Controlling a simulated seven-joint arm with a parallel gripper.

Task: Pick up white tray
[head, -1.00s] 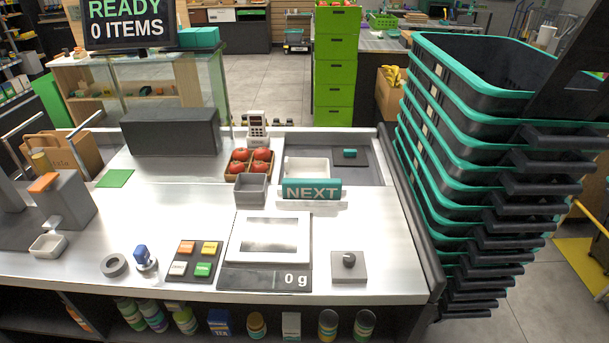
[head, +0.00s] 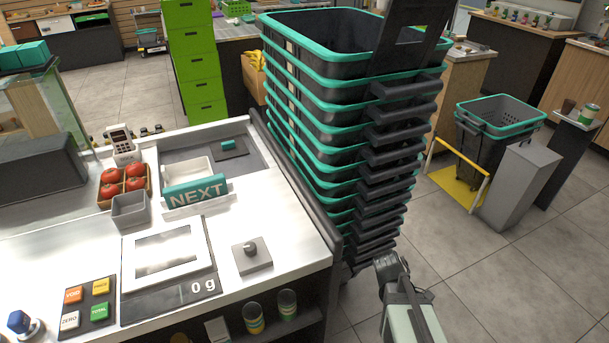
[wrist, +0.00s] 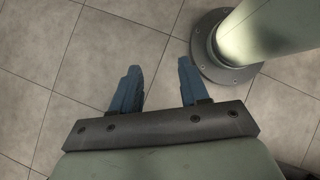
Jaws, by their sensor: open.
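The white tray (head: 184,168) is a small shallow open box in the head view. It sits in the grey recess of the counter (head: 290,262), behind the teal NEXT bar, which hides part of its front. Its inside looks empty. My gripper (wrist: 158,65) shows in the wrist view with two blue fingers apart and nothing between them. It points down at floor tiles, away from the tray. In the head view my arm is at the bottom, right of the counter and well away from the tray; its fingers cannot be made out there.
A tall stack of black and teal baskets (head: 330,125) stands at the counter's right edge. The NEXT bar (head: 197,193), a grey bin (head: 130,210), a tomato box (head: 125,183) and a scale (head: 165,262) are near the tray.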

